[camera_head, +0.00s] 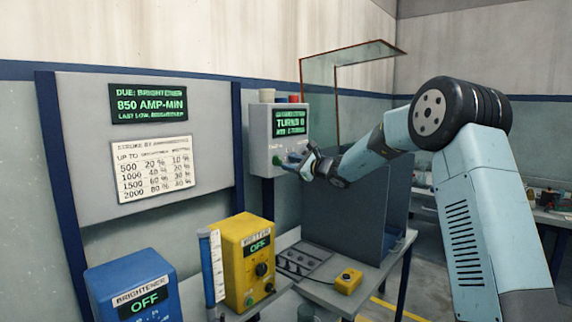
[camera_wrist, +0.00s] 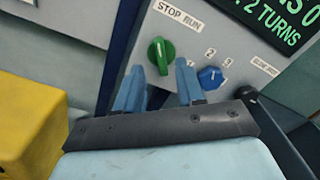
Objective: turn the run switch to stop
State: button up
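The run switch is a green knob (camera_wrist: 161,54) on the grey control box (camera_head: 262,135), below the words STOP and RUN in the wrist view. Its grip bar stands nearly upright; which word it points to is hard to tell. My gripper (camera_wrist: 158,70) is open, with one blue finger low on each side of the green knob in the picture. I cannot tell whether the fingers touch it. In the head view my gripper (camera_head: 298,164) is at the lower front of the box and hides part of its controls.
A blue knob (camera_wrist: 210,77) is close to the right finger, with a black knob (camera_wrist: 248,92) farther right. A display (camera_head: 290,122) is on the box. A yellow unit (camera_head: 240,245) and a blue brightener unit (camera_head: 125,283) stand lower left. A grey tank (camera_head: 365,215) is below my arm.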

jog(key=v, duration=1)
jog(key=s+d+n+g+h, duration=0.1)
jog(key=s+n+g+h, duration=0.7)
jog(key=s, duration=1.7)
jog(key=s+d+f+n+t+h, duration=0.1)
jog(key=s+d+n+h, duration=0.1)
jog(key=s+d, duration=0.4)
jog(key=s+d+f+n+h, duration=0.2)
jog(key=s+d+n, duration=0.3)
jog(key=s, duration=0.6)
jog(key=s+d+f+n+t+h, duration=0.1)
jog(key=s+d+f+n+h, duration=0.1)
jog(key=s+d, duration=0.5)
jog(key=shift+s+n+t, duration=0.3)
jog(key=shift+s+n, duration=0.4)
jog(key=shift+s, duration=0.05)
jog(key=shift+o, duration=0.4)
jog(key=shift+d+f, duration=0.1)
jog(key=shift+d, duration=0.05)
